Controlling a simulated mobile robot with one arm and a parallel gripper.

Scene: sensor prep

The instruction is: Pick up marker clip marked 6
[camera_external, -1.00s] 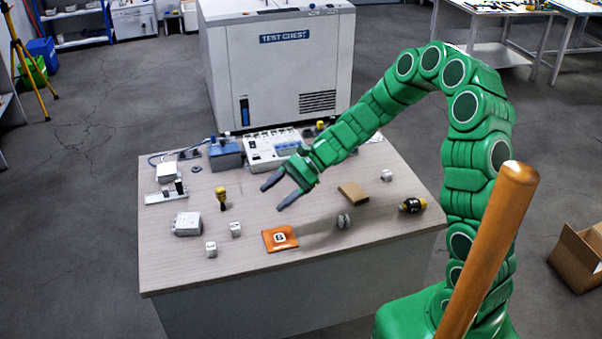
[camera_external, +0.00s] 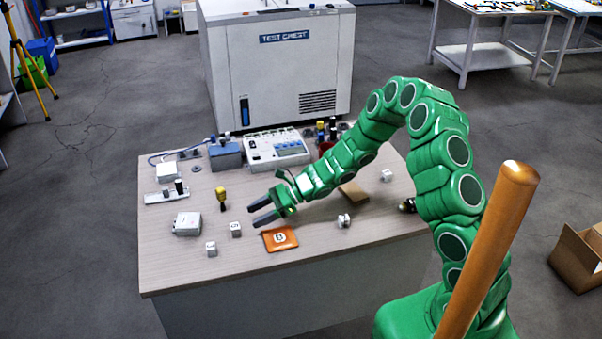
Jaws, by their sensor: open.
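Several small white marker clips stand on the table: one (camera_external: 211,248) at the front left, one (camera_external: 235,229) right of it, one (camera_external: 344,220) right of the orange card, and one (camera_external: 387,175) at the right. Their numbers are too small to read, so I cannot tell which is marked 6. My gripper (camera_external: 257,211) is open and empty above the table, fingers pointing left. Its fingertips are nearest the second clip, above and to the right of it, apart from it.
An orange card marked B (camera_external: 280,239) lies just below my gripper. A yellow-topped tool (camera_external: 221,197) and a grey box (camera_external: 187,224) are to the left. A cardboard piece (camera_external: 353,193) lies under my arm. Instruments (camera_external: 277,149) line the back.

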